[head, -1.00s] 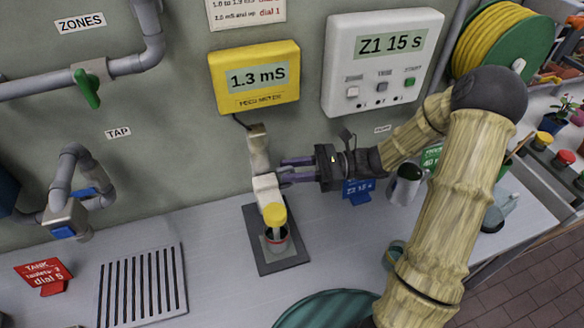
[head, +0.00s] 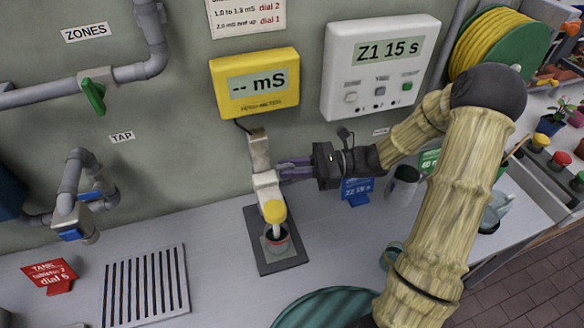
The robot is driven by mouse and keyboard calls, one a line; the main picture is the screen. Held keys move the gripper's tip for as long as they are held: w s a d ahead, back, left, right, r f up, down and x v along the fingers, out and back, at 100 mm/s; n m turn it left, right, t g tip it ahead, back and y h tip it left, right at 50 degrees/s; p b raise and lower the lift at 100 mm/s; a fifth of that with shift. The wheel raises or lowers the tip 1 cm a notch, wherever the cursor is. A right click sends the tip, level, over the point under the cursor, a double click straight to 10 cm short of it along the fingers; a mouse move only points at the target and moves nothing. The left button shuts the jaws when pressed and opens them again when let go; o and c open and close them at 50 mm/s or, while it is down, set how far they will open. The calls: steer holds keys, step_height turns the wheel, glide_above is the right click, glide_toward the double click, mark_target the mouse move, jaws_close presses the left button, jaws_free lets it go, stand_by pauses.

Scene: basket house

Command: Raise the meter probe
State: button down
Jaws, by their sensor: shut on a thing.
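The yellow meter (head: 255,82) on the wall reads "-- mS". A cable runs from it down to a pale jointed arm (head: 266,180) that carries the meter probe (head: 274,214), which has a yellow top and a white stem. The stem points down over a small dark cup (head: 277,242) on a dark base plate (head: 283,262). I cannot tell clearly whether the tip is above or inside the cup's rim. My gripper (head: 284,170) comes from the right, its purple fingers shut on the pale probe arm.
A white controller (head: 376,66) on the wall reads "Z1 15 s". A blue card (head: 357,191) and a dark-topped mug (head: 402,185) stand right of my gripper. A slotted drain (head: 145,287), red card (head: 50,276) and tap (head: 76,195) are at left. A green round rim (head: 325,305) is in front.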

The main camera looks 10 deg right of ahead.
steer(key=shift+w+r+p, duration=0.15)
steer(key=shift+r+p, duration=1.05)
steer(key=shift+r, duration=0.3)
steer(key=shift+w+r+p, duration=0.1)
steer(key=shift+r+p, duration=1.1)
steer(key=shift+r, duration=0.35)
steer(key=c, duration=1.6)
jaws_free()
steer(key=shift+d, duration=0.1)
steer(key=shift+o, duration=0.2)
steer(key=shift+f, duration=0.2)
steer(key=d+b, duration=0.3)
steer(key=d, duration=1.4)
steer(key=shift+d, duration=0.2)
